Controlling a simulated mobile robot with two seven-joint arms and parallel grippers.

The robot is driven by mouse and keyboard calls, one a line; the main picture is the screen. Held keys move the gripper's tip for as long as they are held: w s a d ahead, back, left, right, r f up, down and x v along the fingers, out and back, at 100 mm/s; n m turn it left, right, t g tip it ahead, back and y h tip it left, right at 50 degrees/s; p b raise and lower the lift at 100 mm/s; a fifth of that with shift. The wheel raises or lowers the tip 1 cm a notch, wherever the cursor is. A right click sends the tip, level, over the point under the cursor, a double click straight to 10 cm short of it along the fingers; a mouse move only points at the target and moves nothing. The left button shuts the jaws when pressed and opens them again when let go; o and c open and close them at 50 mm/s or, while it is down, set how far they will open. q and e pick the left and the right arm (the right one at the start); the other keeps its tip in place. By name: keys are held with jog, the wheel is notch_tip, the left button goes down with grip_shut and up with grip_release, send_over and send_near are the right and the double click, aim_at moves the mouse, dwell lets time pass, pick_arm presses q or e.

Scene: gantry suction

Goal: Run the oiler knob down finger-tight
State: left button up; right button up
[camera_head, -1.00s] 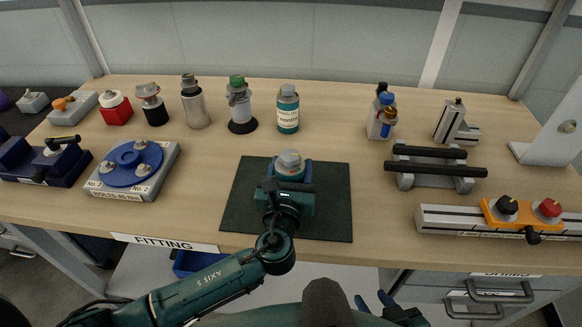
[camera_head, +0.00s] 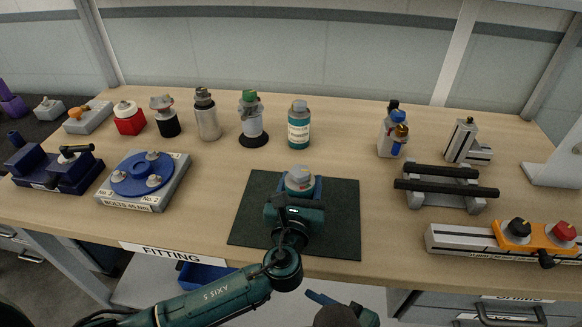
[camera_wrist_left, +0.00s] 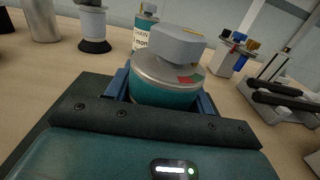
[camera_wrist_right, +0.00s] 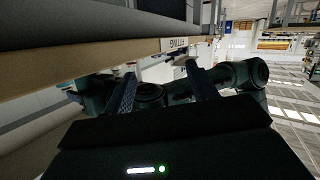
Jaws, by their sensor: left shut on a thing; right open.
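A teal round jar (camera_head: 300,184) with a metal lid and a grey faceted knob stands upright over the dark mat. In the left wrist view its knob (camera_wrist_left: 177,44) sits on the lid, beside a red mark; any gap under the knob cannot be told. My left gripper (camera_head: 295,192) is shut on the jar's body, a blue finger on each side. A clear-bodied item with a green knob (camera_head: 249,98) and black base stands behind; no label says which is the oiler. My right gripper (camera_head: 336,302) is open and empty, low in front of the bench; its fingers show in the right wrist view (camera_wrist_right: 160,72).
The dark mat (camera_head: 340,225) is otherwise clear. A labelled teal bottle (camera_head: 299,128) and other knobbed items stand behind. The blue bolt plate (camera_head: 140,178) is left; a black-barred rack (camera_head: 445,188) and orange-clamped rail (camera_head: 475,240) are right. The bench's front edge lies near my right gripper.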

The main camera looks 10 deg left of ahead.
jog(key=s+d+f+n+g+h, duration=0.1)
jog(key=s+d+f+n+g, duration=0.3)
jog(key=s+d+n+g, duration=0.3)
jog(key=w+a+r+n+g+y, duration=0.3)
jog(key=w+a+r, duration=0.1)
jog(key=r, duration=0.4)
jog(key=w+a+r+n+g+y, duration=0.25)
jog(key=w+a+r, duration=0.2)
jog(key=r, duration=0.35)
jog(key=m+t, duration=0.9)
jog(key=m, duration=0.3)
send_near(291, 168)
jog(key=shift+n, duration=0.25)
jog(key=x, duration=1)
jog(key=shift+w+f, duration=0.15)
jog(key=shift+f, duration=0.1)
jog(key=shift+c, duration=0.3)
